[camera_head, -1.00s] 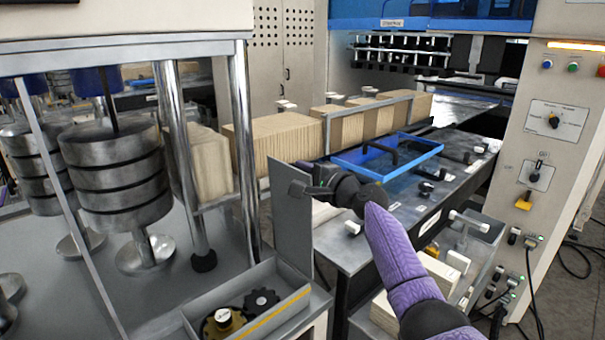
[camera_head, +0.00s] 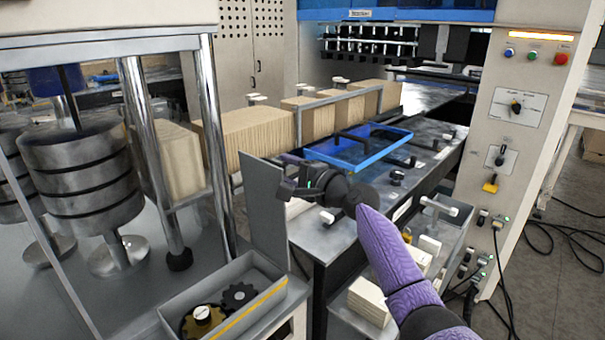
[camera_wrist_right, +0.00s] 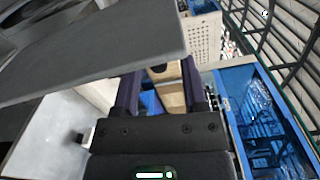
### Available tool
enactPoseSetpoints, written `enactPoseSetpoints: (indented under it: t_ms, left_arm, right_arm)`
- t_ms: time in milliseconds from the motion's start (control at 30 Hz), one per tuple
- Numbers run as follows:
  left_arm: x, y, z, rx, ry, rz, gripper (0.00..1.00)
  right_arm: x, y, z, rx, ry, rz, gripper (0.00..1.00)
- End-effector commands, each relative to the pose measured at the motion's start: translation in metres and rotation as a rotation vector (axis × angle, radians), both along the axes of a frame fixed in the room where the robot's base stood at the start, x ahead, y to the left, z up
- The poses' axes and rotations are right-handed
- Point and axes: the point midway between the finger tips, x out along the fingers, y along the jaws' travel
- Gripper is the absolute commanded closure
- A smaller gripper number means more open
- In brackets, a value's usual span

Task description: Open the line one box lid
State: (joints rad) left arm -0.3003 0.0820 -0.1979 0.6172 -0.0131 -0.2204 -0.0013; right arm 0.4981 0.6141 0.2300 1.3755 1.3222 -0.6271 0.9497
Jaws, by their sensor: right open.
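The grey box (camera_head: 172,312) sits open at the bottom of the head view. Its lid (camera_head: 262,205) stands upright on the box's back side. In the right wrist view a grey panel, apparently the lid (camera_wrist_right: 100,55), crosses the upper left. The right gripper (camera_wrist_right: 160,85) shows nothing clearly held between its fingers. My left gripper is not in view.
Stacked metal weights (camera_head: 80,180) and chrome posts stand to the left. Brown kraft stacks (camera_head: 258,132) and a blue tray (camera_head: 350,155) are behind the gripper. A control panel (camera_head: 515,110) rises at right, with cables on the floor beside it.

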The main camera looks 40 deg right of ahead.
Motion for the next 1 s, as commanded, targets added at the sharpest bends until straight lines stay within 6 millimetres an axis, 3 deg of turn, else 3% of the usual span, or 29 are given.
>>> enactPoseSetpoints:
  t_ms: [100,300,800,867,900,967,1000]
  left_arm:
    - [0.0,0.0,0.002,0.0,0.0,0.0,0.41]
    - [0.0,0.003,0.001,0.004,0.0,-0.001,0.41]
    - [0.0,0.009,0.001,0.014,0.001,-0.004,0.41]
    - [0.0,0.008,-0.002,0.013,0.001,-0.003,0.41]
    - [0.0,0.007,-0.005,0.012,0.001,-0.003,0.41]
    - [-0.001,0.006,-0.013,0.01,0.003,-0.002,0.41]
    - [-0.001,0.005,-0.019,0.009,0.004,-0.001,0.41]
  right_arm:
    - [-0.025,-0.003,-0.001,-0.004,0.004,0.001,0.45]
    - [-0.054,-0.007,-0.001,-0.001,0.002,0.001,0.45]
    - [-0.058,-0.008,-0.001,-0.001,0.003,-0.001,0.45]
    - [-0.057,-0.009,-0.017,-0.014,0.027,-0.012,0.45]
    - [-0.056,-0.01,-0.038,-0.039,0.061,-0.027,0.45]
    - [-0.055,-0.012,-0.088,-0.1,0.148,-0.054,0.45]
    - [-0.057,-0.012,-0.13,-0.161,0.221,-0.071,0.45]
